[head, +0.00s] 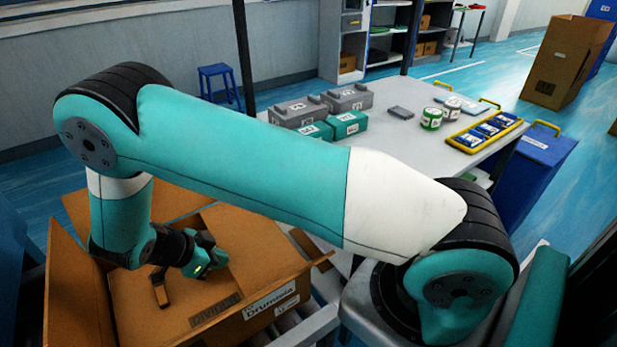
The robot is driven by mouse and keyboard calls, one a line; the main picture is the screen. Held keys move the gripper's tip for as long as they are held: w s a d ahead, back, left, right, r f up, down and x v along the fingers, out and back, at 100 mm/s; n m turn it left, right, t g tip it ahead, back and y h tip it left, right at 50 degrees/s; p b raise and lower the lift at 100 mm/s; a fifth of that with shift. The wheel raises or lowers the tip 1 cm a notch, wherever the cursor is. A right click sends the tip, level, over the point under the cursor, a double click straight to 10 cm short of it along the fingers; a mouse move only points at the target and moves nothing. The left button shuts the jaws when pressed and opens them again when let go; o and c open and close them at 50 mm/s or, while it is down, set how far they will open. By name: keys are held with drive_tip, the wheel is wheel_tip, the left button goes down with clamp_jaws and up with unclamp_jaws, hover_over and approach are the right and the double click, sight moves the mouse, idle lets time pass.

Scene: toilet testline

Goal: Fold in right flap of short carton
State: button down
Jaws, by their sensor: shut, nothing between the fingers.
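The short carton (262,312) is a brown cardboard box at the lower left, with a white label reading "Drumixia" on its right-hand side. A left panel (75,285) stands up along its left edge. A small flap (306,247) sticks outward at its far right edge. A broad cardboard surface (190,305) lies across the box; I cannot tell whether it is a folded flap or the inside. My gripper (208,258) is shut and empty, over the middle of the carton, left of the right flap. My arm hides part of the carton's far side.
A white table (390,155) behind my arm holds grey and teal boxes (348,122), cans (431,118) and a yellow-framed tray (453,142). A blue bin (530,170) stands to its right. A blue stool (217,80) and a tall carton (566,60) stand farther back.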

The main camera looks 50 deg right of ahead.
drive_tip(key=shift+s+d+f+b, duration=0.3)
drive_tip(key=shift+d+f, duration=0.15)
drive_tip(key=shift+d, duration=0.35)
drive_tip(key=v, duration=1.4)
wheel_tip(320, 180, up, 7)
drive_tip(key=d+n+y, duration=0.2)
drive_tip(key=n+y, duration=0.1)
drive_tip(key=n, duration=0.3)
drive_tip(key=s+r+n+y, duration=0.4)
drive_tip(key=s+r+n, duration=0.3)
drive_tip(key=s+n, duration=0.3)
drive_tip(key=s+r+n+t+y+p, duration=0.1)
drive_tip(key=s+r+n+y, duration=0.3)
drive_tip(key=s+r+n, duration=0.4)
drive_tip(key=s+n, duration=0.3)
drive_tip(key=s, duration=0.1)
drive_tip(key=shift+s+d+n+t+y, duration=0.25)
drive_tip(key=shift+s+n+t+y, duration=0.05)
drive_tip(key=shift+y, duration=0.1)
